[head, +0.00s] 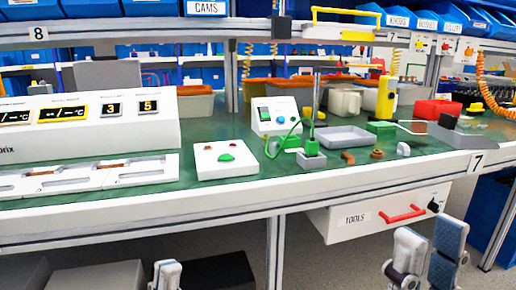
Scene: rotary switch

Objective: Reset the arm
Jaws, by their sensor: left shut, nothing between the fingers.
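My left gripper (166,272) shows only its tip at the bottom edge, left of the middle, below and in front of the bench. It is shut and empty. My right gripper (425,250) is at the bottom right, below the bench front. Its two fingers stand apart with nothing between them. A black knob (434,206) sits on the front of the white TOOLS drawer (358,221), right of its red handle (404,215). The knob is above and apart from my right gripper. Which way the knob is turned is too small to tell.
The green-topped bench (300,175) holds a white panel with displays (90,123), a white box with a green button (226,160), a small control box (277,115) and several small parts. A bench leg (275,250) stands between my grippers. Blue bins line the back.

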